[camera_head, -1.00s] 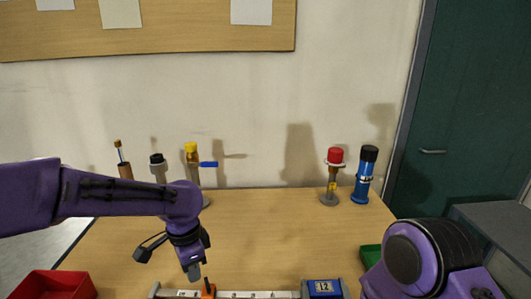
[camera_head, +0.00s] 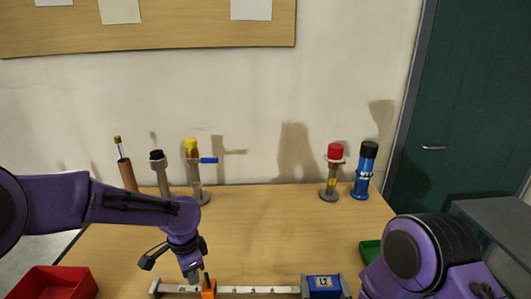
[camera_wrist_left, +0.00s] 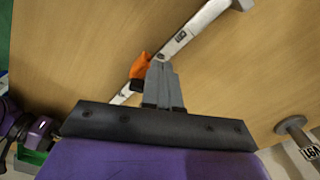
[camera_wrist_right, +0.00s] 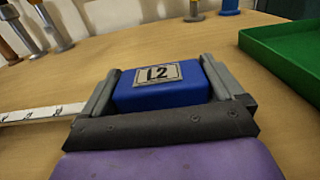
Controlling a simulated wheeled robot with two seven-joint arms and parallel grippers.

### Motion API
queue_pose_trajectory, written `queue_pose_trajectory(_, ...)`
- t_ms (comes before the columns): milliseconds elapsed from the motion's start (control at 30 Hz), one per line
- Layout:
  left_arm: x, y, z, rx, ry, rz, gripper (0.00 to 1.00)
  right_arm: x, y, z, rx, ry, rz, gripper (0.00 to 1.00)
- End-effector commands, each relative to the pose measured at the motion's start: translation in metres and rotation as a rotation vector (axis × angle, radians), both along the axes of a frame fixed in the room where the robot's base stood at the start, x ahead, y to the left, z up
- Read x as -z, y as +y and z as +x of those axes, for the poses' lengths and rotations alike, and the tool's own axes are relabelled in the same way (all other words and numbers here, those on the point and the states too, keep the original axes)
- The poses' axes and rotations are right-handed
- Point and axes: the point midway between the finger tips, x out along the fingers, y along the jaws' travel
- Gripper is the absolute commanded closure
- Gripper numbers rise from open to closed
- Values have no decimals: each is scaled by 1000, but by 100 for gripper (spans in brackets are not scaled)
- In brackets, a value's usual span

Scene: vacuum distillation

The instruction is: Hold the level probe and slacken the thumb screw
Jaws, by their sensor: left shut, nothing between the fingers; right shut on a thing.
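The level probe is a blue block (camera_head: 323,283) labelled L2, joined to a white marked bar (camera_head: 255,291) lying along the table's front. An orange slider (camera_head: 209,290) sits on the bar's left part, with a small dark upright piece on top that looks like the thumb screw (camera_head: 207,278). My right gripper (camera_wrist_right: 163,82) is shut on the blue block, one finger at each side. My left gripper (camera_head: 192,276) is shut and empty, pointing down just left of the slider. In the left wrist view its fingertips (camera_wrist_left: 160,66) are right beside the orange slider (camera_wrist_left: 139,66); contact cannot be told.
A red tray (camera_head: 55,283) is at front left, a green tray (camera_head: 370,252) at right. Several stands with yellow, black and brown tops line the back left. A red-topped stand (camera_head: 334,165) and blue bottle (camera_head: 365,172) stand back right. The table middle is clear.

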Motion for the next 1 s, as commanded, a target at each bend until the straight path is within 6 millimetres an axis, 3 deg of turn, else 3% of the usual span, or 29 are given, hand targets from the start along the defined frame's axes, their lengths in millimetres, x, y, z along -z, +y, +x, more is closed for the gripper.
queue_pose_trajectory(1000, 0, -9, 1, 1, 0, 0, 100, 1, 0, 0, 0, 1, 0, 66)
